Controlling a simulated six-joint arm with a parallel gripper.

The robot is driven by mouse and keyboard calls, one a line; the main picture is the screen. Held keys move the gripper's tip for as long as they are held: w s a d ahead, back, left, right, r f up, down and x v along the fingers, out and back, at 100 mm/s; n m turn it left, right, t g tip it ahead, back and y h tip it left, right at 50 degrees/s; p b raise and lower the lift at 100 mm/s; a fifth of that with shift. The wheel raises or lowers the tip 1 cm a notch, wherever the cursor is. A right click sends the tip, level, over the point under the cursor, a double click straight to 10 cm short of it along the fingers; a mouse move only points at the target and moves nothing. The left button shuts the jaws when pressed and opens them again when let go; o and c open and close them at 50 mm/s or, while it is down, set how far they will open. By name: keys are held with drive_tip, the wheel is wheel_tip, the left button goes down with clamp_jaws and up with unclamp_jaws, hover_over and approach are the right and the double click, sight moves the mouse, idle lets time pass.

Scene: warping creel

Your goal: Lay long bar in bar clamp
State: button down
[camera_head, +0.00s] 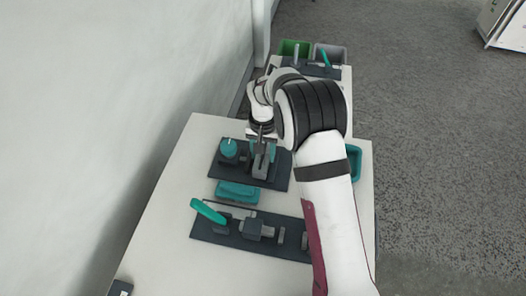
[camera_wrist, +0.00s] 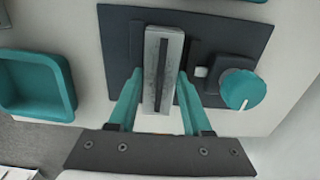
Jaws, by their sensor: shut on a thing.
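My gripper (camera_head: 263,141) is over the dark plate with a round teal knob (camera_head: 228,148), and its teal fingers (camera_wrist: 158,98) are shut on a grey long bar (camera_wrist: 170,75). The bar has a dark groove along its length and also shows below the fingers in the head view (camera_head: 261,167). It lies over the plate (camera_wrist: 118,40); I cannot tell whether it touches it. The knob is to the right of the bar in the wrist view (camera_wrist: 240,90). A second dark plate nearer the camera carries a teal lever (camera_head: 208,212) and grey blocks (camera_head: 252,229). I cannot tell which fixture is the bar clamp.
A teal tray (camera_head: 237,191) lies between the two plates on the white table (camera_head: 165,225). Another teal tray (camera_head: 354,163) is at the right edge. A wall runs along the left.

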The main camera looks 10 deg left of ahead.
drive_tip(key=shift+f, duration=0.15)
unclamp_jaws()
idle(0.4)
wheel_tip(320, 180, up, 7)
idle(0.4)
wheel_tip(320, 180, up, 16)
drive_tip(key=shift+f, duration=0.1)
